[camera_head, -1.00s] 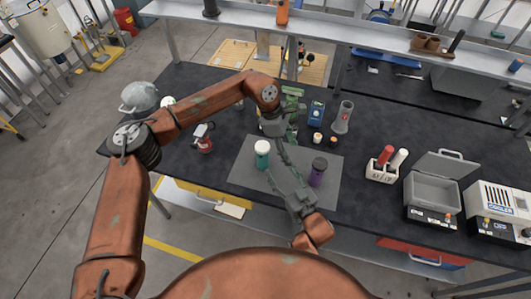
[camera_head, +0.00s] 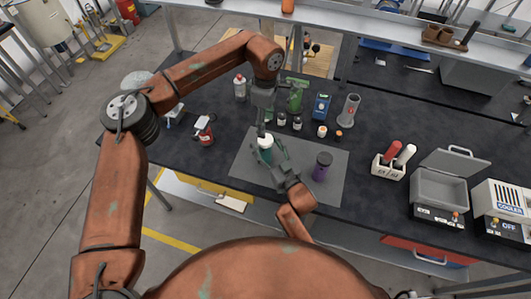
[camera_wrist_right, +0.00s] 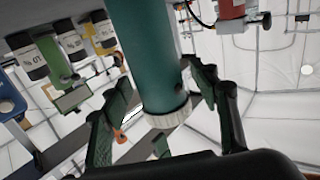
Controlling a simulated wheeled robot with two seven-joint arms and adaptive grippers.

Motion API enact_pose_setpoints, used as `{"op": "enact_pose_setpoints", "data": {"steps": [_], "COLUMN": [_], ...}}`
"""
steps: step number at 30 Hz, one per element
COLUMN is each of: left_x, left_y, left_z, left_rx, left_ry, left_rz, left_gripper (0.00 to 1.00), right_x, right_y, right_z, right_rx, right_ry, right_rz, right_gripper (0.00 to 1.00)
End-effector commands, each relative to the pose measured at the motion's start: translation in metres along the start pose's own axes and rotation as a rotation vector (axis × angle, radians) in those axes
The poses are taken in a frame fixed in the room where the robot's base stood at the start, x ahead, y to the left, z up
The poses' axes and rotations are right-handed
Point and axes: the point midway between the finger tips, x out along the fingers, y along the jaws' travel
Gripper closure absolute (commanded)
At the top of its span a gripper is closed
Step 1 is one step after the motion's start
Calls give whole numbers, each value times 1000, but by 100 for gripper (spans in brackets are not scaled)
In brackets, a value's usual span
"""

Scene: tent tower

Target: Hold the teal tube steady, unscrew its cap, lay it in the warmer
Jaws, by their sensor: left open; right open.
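The teal tube (camera_head: 266,155) stands upright on the grey mat (camera_head: 242,173), its white cap (camera_head: 265,141) on top. My left gripper (camera_head: 262,130) points down just above the cap, open. My right gripper (camera_head: 277,155) is open at the tube from the lower right. In the right wrist view, which looks upside down, the teal tube (camera_wrist_right: 150,55) lies between its spread fingers, near the white cap (camera_wrist_right: 168,112). Contact is not clear. A grey box with a raised lid (camera_head: 438,188) stands at the right; its label is unreadable, so I cannot tell if it is the warmer.
A white rack (camera_head: 385,168) holds a red and a white tube. A box marked COOLER (camera_head: 503,205) is at far right. Several small bottles (camera_head: 282,119) stand behind the mat.

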Motion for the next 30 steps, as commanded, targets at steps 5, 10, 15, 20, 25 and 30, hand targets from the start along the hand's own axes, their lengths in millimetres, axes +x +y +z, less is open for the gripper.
{"op": "enact_pose_setpoints", "data": {"steps": [5,10,15,20,25,30], "left_x": [0,0,0,0,0,0], "left_y": [0,0,0,0,0,0], "left_z": [-1,-1,-1,-1,-1,-1], "left_rx": [-2,-2,-2,-2,-2,-2], "left_ry": [-1,-1,-1,-1,-1,-1], "left_rz": [0,0,0,0,0,0], "left_gripper": [46,46,46,46,46,46], "right_x": [2,2,2,2,2,2], "right_y": [-1,-1,-1,-1,-1,-1], "right_z": [0,0,0,0,0,0], "right_rx": [0,0,0,0,0,0], "right_ry": [0,0,0,0,0,0], "right_rz": [-1,-2,-2,-2,-2,-2], "right_gripper": [45,50,61,72,84,96]}}
